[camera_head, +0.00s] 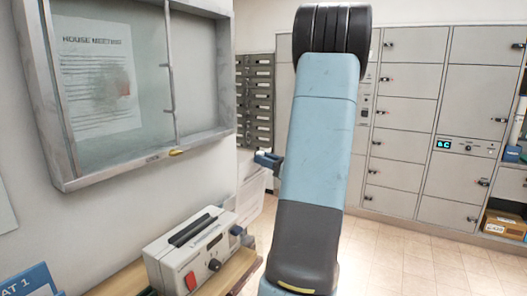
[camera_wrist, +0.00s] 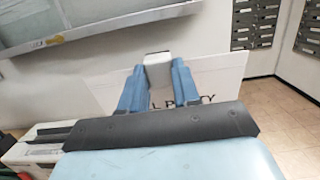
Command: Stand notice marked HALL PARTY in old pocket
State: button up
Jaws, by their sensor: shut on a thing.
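In the wrist view my gripper (camera_wrist: 158,80) has its two blue fingers shut on a white notice (camera_wrist: 220,75). Part of its black lettering shows, ending in "L PARTY"; the fingers and wrist hide the rest. A small pale grey block shows between the fingertips, and I cannot tell what it is. In the head view a bit of my gripper (camera_head: 268,160) shows left of my arm. A pale, partly see-through sheet (camera_head: 252,193) hangs below it; I cannot tell whether it is the notice or a pocket. I cannot make out the old pocket for certain.
A glazed notice case (camera_head: 150,165) holding a HOUSE MEETING sheet (camera_head: 102,75) is on the left wall. A white machine (camera_head: 195,250) with a red switch stands on a wooden shelf below. Mailboxes (camera_head: 255,100) and lockers (camera_head: 410,120) line the back. The right floor is clear.

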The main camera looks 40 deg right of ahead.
aim_at(252, 195)
jog(key=shift+w+f, duration=0.15)
jog(key=shift+f, duration=1.3)
jog(key=shift+w+f, duration=0.1)
jog(key=shift+f, duration=1.3)
jog(key=shift+w+a+f, duration=0.1)
jog(key=shift+w+f, duration=0.1)
jog(key=shift+f, duration=1.4)
jog(key=shift+w+a+f, duration=0.1)
jog(key=shift+w+f, duration=0.15)
jog(key=shift+f, duration=1.3)
jog(key=shift+w+a+f, duration=0.1)
jog(key=shift+w+f, duration=0.1)
jog(key=shift+f, duration=1.4)
jog(key=o, duration=1.1)
jog(key=shift+c, duration=0.2)
jog(key=v, duration=1.3)
jog(key=shift+s, duration=0.3)
jog(key=shift+d+f, duration=0.1)
